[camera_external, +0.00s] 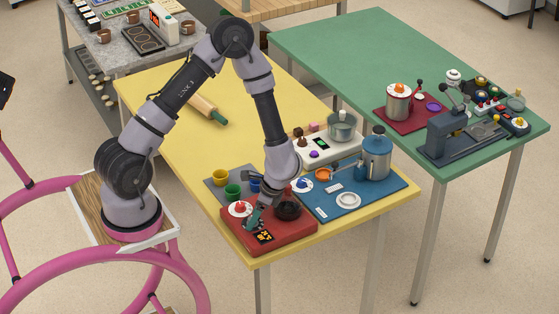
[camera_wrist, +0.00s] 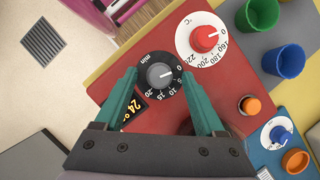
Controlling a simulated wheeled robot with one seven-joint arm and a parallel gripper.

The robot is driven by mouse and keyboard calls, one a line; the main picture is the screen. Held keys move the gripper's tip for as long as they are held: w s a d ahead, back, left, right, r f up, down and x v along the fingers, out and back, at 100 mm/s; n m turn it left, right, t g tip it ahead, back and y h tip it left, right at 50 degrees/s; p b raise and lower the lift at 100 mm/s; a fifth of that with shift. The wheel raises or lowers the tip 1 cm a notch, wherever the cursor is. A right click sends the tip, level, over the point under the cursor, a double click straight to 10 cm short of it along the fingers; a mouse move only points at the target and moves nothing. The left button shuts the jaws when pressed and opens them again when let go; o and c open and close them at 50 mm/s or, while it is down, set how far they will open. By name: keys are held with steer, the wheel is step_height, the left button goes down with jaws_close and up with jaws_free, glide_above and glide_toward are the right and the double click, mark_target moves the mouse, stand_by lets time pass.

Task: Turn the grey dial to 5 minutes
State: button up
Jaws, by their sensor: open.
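The grey dial (camera_wrist: 160,75) sits on a black disc marked "min" with numbers 0, 5, 10, 15 and 20, on the red panel (camera_wrist: 235,85). Its light pointer line seems to face the 0 side. My gripper (camera_wrist: 158,82) is open, with one teal finger on each side of the dial; I cannot tell whether either finger touches it. In the external view my gripper (camera_external: 257,216) is low over the red panel (camera_external: 290,236) and hides the grey dial. A display (camera_wrist: 132,111) with orange digits is partly covered by the left finger.
A red dial (camera_wrist: 205,38) on a white temperature disc sits close to the right finger. Green (camera_wrist: 282,61) and blue (camera_wrist: 262,15) cups stand beyond it. A blue board (camera_external: 385,188) with a kettle-like pot (camera_external: 377,158) adjoins the panel. The yellow table (camera_external: 165,120) has free room behind.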

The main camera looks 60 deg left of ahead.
jaws_close()
steer(key=shift+m, duration=0.3)
steer(key=m+t, duration=0.1)
steer(key=m, duration=0.1)
steer(key=shift+s+d+m+y, duration=0.1)
steer(key=shift+d+m+y, duration=0.05)
steer(key=shift+m+y, duration=0.2)
steer(key=shift+s+m+t+y, duration=0.1)
steer(key=shift+m+t+y, duration=0.45)
steer(key=shift+m, duration=1.3)
steer(key=shift+t+h, duration=0.25)
steer(key=shift+h, duration=0.05)
jaws_free()
